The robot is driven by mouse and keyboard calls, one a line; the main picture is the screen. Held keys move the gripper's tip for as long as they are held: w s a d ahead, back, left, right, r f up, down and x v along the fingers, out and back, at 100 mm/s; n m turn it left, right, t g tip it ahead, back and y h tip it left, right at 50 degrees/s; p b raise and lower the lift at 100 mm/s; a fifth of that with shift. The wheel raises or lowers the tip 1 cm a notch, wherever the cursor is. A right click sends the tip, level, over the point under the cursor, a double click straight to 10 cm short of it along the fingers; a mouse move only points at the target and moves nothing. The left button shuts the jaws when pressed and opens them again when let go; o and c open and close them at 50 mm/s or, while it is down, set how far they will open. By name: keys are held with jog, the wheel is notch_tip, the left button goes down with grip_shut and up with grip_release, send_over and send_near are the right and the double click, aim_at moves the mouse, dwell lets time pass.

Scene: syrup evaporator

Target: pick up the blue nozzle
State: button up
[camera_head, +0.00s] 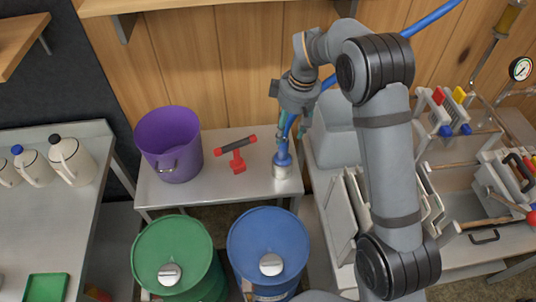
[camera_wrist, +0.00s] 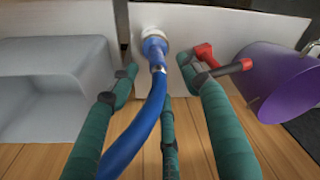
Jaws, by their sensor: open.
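The blue nozzle (camera_head: 283,158) stands upright in a round white and silver holder (camera_head: 282,172) at the right end of a small steel table. In the wrist view the nozzle (camera_wrist: 153,43) shows at the top middle, with its blue hose running down between my fingers. My gripper (camera_head: 287,122) is just above the nozzle, pointing down. In the wrist view its green fingers (camera_wrist: 160,72) are spread open on both sides of the hose, with a third finger below. The fingertips appear short of the nozzle's lower end; I cannot tell whether they touch the hose.
A red tool with a dark bar (camera_head: 236,155) and a purple bucket (camera_head: 170,145) share the small table (camera_head: 220,187). A grey bin (camera_head: 333,140) stands close on the right. Green (camera_head: 180,245) and blue (camera_head: 270,240) drums stand in front.

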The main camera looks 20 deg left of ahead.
aim_at(284, 144)
jog(key=f, duration=0.3)
jog(key=shift+w+d+f, duration=0.2)
jog(key=shift+w+f, duration=0.15)
jog(key=shift+f, duration=0.05)
jog(key=shift+a+f+p, duration=0.25)
jog(key=shift+f+p, duration=0.2)
jog(key=f, duration=0.1)
jog(key=a+f+p, duration=0.1)
jog(key=f, duration=0.2)
jog(key=shift+w+a+f+p, duration=0.15)
jog(key=shift+w+f+p, duration=0.15)
jog(key=shift+w+p, duration=0.1)
jog(key=shift+c, duration=0.8)
grip_shut()
